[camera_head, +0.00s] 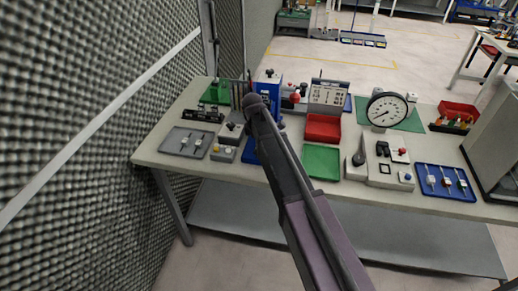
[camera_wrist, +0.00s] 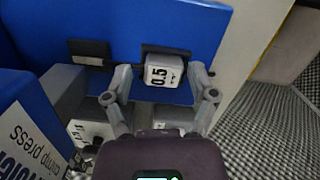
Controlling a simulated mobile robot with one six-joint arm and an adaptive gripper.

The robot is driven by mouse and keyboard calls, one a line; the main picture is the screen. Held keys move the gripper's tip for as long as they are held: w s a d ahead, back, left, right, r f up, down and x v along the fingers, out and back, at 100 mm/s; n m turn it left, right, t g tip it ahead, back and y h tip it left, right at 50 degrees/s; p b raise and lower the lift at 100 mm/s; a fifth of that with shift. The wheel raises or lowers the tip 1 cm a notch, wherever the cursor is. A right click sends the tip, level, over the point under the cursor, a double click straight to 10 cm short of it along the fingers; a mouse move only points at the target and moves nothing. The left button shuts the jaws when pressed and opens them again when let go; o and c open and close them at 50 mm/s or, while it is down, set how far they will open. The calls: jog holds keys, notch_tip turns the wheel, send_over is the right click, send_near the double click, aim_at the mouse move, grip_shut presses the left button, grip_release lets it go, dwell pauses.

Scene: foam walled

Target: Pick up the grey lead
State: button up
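In the wrist view my gripper (camera_wrist: 161,76) is open. Its two fingers stand apart on either side of a small grey block (camera_wrist: 165,72) with a white label reading 0.5, which sits against a blue surface. I cannot tell whether the fingers touch it, or whether it is part of the grey lead. None can be made out for certain as the grey lead. My arm hides the gripper there.
A blue crimp press (camera_head: 268,86) stands behind my arm; its lettered side (camera_wrist: 28,140) shows in the wrist view. Red (camera_head: 322,127) and green (camera_head: 320,161) trays, a dial gauge (camera_head: 387,108) and a grey box (camera_head: 497,140) crowd the bench. A foam wall (camera_head: 90,120) rises at the left.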

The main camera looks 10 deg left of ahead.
jog(key=shift+s+r, duration=0.1)
jog(key=c, duration=0.4)
jog(key=shift+c, duration=0.2)
jog(key=shift+r, duration=0.15)
jog(key=shift+w+r+p, duration=0.2)
jog(key=shift+r+p, duration=0.1)
jog(key=shift+p, duration=0.25)
notch_tip(320, 180, up, 2)
jog(key=shift+r+p, duration=0.1)
jog(key=shift+p, duration=0.95)
jog(key=shift+c, duration=0.2)
jog(key=s+d+r+p, duration=0.1)
jog(key=s+d, duration=0.1)
jog(key=s, duration=0.5)
jog(key=s+d, duration=0.3)
jog(key=s, duration=0.5)
jog(key=shift+d+r+p, duration=0.3)
jog(key=shift+r+p, duration=0.05)
jog(key=shift+p, duration=0.05)
jog(key=shift+s+a, duration=0.1)
